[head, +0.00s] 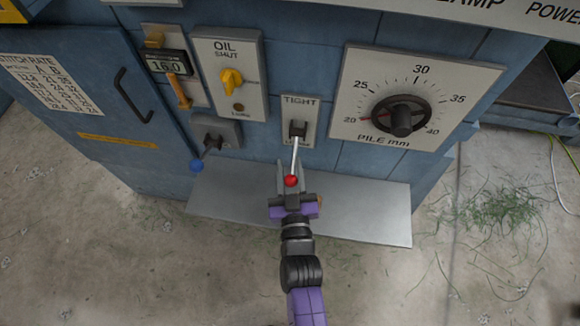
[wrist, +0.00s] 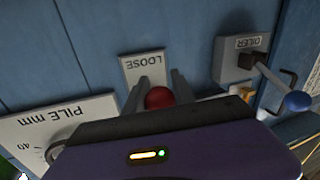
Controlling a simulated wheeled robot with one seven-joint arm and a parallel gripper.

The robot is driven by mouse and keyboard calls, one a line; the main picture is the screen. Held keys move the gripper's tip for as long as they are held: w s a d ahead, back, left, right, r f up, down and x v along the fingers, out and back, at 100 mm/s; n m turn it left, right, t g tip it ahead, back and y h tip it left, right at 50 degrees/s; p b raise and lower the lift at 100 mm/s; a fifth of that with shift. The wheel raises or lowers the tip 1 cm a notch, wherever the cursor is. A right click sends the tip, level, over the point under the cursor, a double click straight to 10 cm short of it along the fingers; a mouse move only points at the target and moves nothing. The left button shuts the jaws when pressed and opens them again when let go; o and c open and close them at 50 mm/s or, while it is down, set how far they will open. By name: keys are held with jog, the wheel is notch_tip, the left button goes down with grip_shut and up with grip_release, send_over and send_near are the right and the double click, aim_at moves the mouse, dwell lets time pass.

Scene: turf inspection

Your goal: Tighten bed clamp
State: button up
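The bed clamp lever (head: 295,155) is a pale rod with a red knob, on a small plate (head: 300,102) marked TIGHT at its top. The rod leans down and out from its dark pivot. In the wrist view, LOOSE shows on the plate (wrist: 143,65), upside down. My gripper (head: 292,166) is open at the knob (head: 291,181), one finger on each side. In the wrist view the red knob (wrist: 159,97) also sits between the two fingers (wrist: 159,82). A small gap seems to show beside it; contact is hard to tell.
A blue-knobbed lever (head: 197,165) sticks out at the left, marked OILER in the wrist view (wrist: 297,101). The PILE mm dial (head: 402,117) is to the right, the yellow OIL knob (head: 231,82) to the upper left. A grey ledge (head: 375,215) lies below.

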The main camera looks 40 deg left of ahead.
grip_shut()
dwell(1.1)
